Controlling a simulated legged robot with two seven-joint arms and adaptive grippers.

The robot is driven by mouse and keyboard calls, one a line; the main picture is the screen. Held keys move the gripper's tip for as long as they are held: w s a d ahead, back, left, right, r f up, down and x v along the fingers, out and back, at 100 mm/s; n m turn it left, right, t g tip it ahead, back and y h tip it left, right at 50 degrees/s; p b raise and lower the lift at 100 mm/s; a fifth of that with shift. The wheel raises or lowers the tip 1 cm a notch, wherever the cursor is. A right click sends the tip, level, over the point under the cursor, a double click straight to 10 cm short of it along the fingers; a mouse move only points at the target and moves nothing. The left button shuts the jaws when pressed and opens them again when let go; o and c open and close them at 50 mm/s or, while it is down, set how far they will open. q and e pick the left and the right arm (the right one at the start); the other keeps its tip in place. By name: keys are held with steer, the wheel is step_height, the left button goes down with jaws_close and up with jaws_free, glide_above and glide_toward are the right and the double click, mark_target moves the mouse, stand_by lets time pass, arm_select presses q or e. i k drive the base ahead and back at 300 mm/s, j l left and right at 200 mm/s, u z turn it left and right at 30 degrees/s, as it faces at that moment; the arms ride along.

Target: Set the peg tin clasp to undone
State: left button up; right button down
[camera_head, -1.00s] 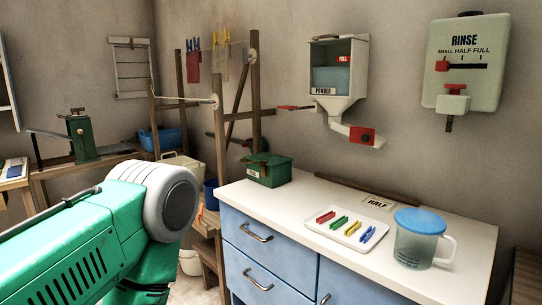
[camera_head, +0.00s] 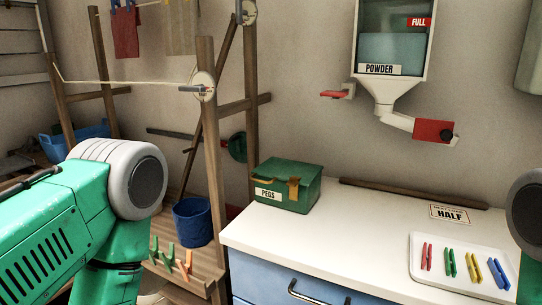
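The peg tin (camera_head: 287,186) is a green box with a "PEGS" label, at the back left corner of the white counter. Its lid looks closed. A brown clasp (camera_head: 293,187) hangs over the front of the lid; whether it is fastened is too small to tell. A green and grey part of my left arm fills the lower left of the view, left of the tin and apart from it. A dark, grey-edged part of my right arm shows at the right edge. Neither gripper's fingers are in view.
A white tray (camera_head: 424,272) with several coloured pegs lies at the counter's right, near a "HALF" card (camera_head: 452,214). The powder dispenser (camera_head: 393,50) hangs above. A wooden rack (camera_head: 212,150) and blue bucket (camera_head: 192,221) stand left. The counter before the tin is clear.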

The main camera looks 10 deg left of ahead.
mark_target(294, 181)
steer(key=i+j+z, duration=0.1)
steer(key=j, duration=0.45)
steer(key=i+j+z, duration=0.1)
steer(key=j, duration=0.4)
steer(key=i+j+z, duration=0.1)
steer(key=j, duration=0.45)
steer(key=i+j+z, duration=0.1)
steer(key=j, duration=0.5)
